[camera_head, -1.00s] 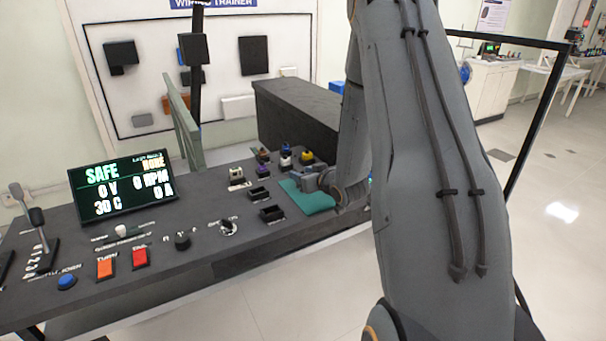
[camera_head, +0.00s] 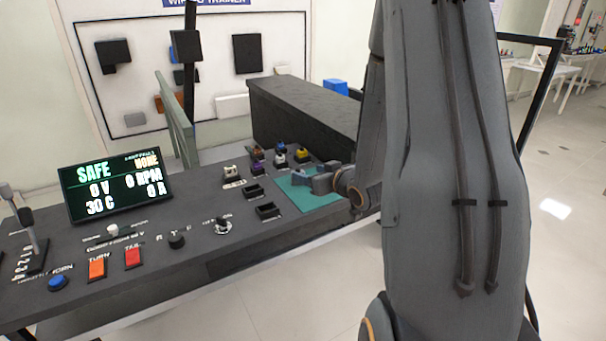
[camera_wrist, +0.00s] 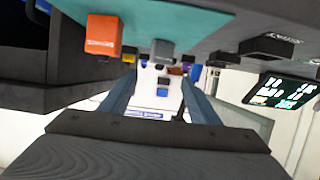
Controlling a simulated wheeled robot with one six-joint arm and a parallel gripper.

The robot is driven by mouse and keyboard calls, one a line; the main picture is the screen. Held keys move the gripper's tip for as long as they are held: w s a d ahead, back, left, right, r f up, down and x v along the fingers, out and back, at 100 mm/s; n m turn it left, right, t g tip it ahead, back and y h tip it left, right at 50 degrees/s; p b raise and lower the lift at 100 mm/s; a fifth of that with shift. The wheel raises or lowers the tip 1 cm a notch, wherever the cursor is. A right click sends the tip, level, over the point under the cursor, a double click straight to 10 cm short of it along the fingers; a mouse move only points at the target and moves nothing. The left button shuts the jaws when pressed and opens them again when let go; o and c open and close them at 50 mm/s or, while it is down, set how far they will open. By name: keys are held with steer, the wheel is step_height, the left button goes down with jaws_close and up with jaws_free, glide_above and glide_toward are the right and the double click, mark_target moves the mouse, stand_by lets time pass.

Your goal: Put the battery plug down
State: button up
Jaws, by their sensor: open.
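My gripper (camera_wrist: 155,100) is open, and no object shows between its two fingers in the wrist view. In the head view my gripper (camera_head: 320,182) is low at the teal mat (camera_head: 298,197); contact cannot be told. The mat also shows in the wrist view (camera_wrist: 190,18), which is upside down. An orange block (camera_wrist: 103,35) with unreadable lettering stands near the mat's edge there, ahead of the fingers and to one side. A grey block (camera_wrist: 162,50) is closer to the middle. I cannot tell which piece is the battery plug.
Small plugs, including a yellow one (camera_head: 301,154) and a white one (camera_head: 231,173), stand left of and behind the mat. Two black sockets (camera_head: 267,210) lie left of it. A long dark box (camera_head: 300,112) is behind. A display (camera_head: 116,185) stands left.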

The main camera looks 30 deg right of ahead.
steer(key=v, duration=0.3)
steer(key=shift+s+a+f+g, duration=0.15)
steer(key=shift+a+g, duration=0.25)
steer(key=shift+a, duration=0.05)
steer(key=a+g, duration=0.1)
steer(key=s+a+f, duration=0.1)
steer(key=g+h, duration=0.1)
steer(key=shift+s+a+f+g, duration=0.15)
steer(key=shift+a+f+g, duration=0.15)
steer(key=shift+a, duration=0.1)
steer(key=s+a+g, duration=1)
steer(key=s+a, duration=0.6)
steer(key=s, duration=0.4)
steer(key=shift+s+r+y, duration=0.25)
steer(key=shift+r+y, duration=0.05)
steer(key=shift+r, duration=0.1)
steer(key=shift+d, duration=0.1)
